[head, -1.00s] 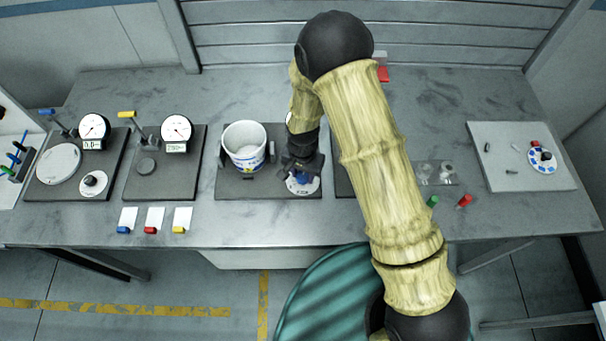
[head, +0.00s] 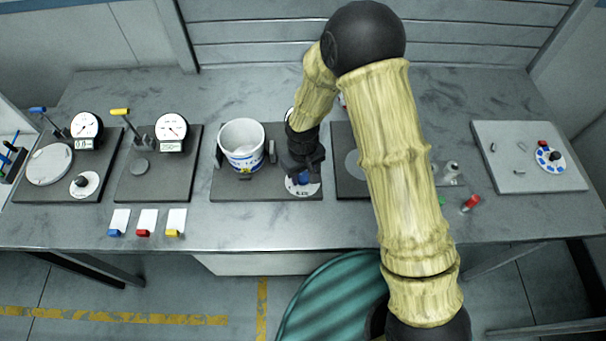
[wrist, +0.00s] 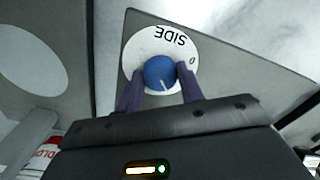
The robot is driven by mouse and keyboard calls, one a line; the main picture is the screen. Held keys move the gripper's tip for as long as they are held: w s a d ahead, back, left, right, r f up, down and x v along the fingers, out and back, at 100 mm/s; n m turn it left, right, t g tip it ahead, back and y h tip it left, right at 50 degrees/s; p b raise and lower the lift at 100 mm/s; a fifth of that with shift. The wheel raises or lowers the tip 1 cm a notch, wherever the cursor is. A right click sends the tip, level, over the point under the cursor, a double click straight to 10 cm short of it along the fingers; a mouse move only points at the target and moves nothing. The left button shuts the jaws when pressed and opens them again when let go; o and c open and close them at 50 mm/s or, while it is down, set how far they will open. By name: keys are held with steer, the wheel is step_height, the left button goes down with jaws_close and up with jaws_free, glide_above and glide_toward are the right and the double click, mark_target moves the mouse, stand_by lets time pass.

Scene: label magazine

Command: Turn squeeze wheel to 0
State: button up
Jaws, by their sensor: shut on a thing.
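A white round dial (wrist: 140,50) with a blue knob (wrist: 159,72) shows in the wrist view. Its visible lettering reads SIDE, and a 0 mark is near its right edge. A pale pointer line on the knob points toward the bottom of the picture, slightly right, away from the 0. My gripper (wrist: 160,78) is shut on the knob, one finger on each side. In the head view my gripper (head: 302,170) is over the same dial (head: 303,188), on a dark base plate (head: 250,190). The gripper partly hides the knob there.
A white pot (head: 241,146) stands between dark jaws left of the dial on the same plate. Two gauge stations (head: 86,127) (head: 172,128) stand further left. A pale board (head: 515,170) with another dial is at right. Three coloured tabs (head: 144,232) lie near the front edge.

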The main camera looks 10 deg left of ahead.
mark_target(303, 175)
steer(key=n, duration=0.4)
steer(key=shift+n+b, duration=0.3)
steer(key=n, duration=0.3)
steer(key=shift+w+r+n, duration=0.1)
steer(key=shift+n, duration=0.3)
steer(key=n, duration=0.3)
steer(key=shift+n+p, duration=0.65)
steer(key=shift+n, duration=1.45)
steer(key=o, duration=1)
step_height(303, 175, up, 17)
steer(key=shift+r+b, duration=0.15)
steer(key=shift+b, duration=0.5)
